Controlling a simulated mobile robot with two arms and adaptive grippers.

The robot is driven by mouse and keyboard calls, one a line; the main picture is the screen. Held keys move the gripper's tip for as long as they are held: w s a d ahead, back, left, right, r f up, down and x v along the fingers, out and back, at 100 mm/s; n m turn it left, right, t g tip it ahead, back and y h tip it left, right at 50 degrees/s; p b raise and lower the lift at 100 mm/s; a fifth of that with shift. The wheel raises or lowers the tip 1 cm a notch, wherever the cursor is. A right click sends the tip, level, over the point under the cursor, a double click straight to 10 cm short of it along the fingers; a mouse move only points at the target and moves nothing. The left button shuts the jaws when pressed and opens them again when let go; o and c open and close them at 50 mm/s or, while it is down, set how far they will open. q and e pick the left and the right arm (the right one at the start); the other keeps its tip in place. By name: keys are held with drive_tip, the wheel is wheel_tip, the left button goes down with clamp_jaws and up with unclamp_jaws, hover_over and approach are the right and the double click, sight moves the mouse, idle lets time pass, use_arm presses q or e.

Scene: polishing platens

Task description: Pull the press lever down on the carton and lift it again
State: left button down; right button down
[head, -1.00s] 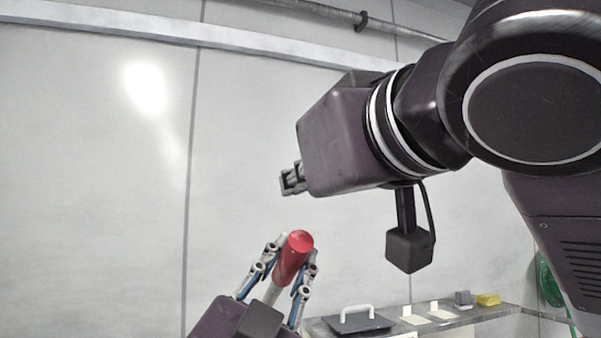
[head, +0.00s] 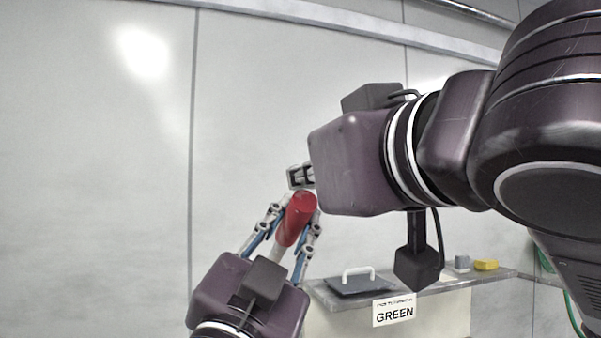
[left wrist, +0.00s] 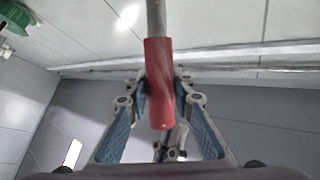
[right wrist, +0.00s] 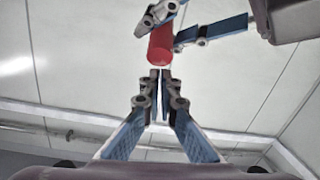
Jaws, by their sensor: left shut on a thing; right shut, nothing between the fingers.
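The press lever shows as a red grip (head: 296,219) on a grey rod in the head view. My left gripper (head: 290,226) is shut on the red grip, with a finger on either side of it. The grip (left wrist: 158,85) and its rod also show in the left wrist view. My right gripper (head: 298,177) is shut and empty, just above the grip in the head view. In the right wrist view its closed fingers (right wrist: 160,78) point at the red grip (right wrist: 160,45), with the left gripper's fingers around it. The carton and the press body are not in view.
A bench (head: 460,285) at the lower right bears a dark plate with a white handle (head: 358,281), a grey block (head: 462,262) and a yellow block (head: 486,265). A sign reading GREEN (head: 394,311) is on its front. Pale wall panels stand behind.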

use_arm(q)
drive_tip(key=shift+a+r, duration=0.15)
drive_tip(key=shift+a, duration=0.1)
use_arm(e)
drive_tip(key=shift+s+f, duration=0.5)
drive_tip(key=shift+f, duration=0.4)
drive_tip(key=shift+s+d+f, duration=0.1)
drive_tip(key=shift+d+f, duration=0.05)
drive_tip(key=shift+f, duration=0.05)
use_arm(q)
drive_tip(key=shift+d+r, duration=0.15)
drive_tip(key=shift+d, duration=0.25)
use_arm(e)
drive_tip(key=shift+d+f, duration=0.1)
drive_tip(key=shift+d, duration=0.4)
use_arm(q)
drive_tip(key=c, duration=2.2)
unclamp_jaws()
drive_tip(key=shift+s, duration=0.1)
use_arm(e)
drive_tip(key=shift+w, duration=0.2)
use_arm(q)
drive_tip(key=o, duration=0.5)
drive_tip(key=shift+a, duration=0.25)
use_arm(e)
drive_tip(key=shift+a, duration=0.3)
use_arm(q)
drive_tip(key=shift+o, duration=0.2)
use_arm(e)
drive_tip(key=shift+a, duration=0.15)
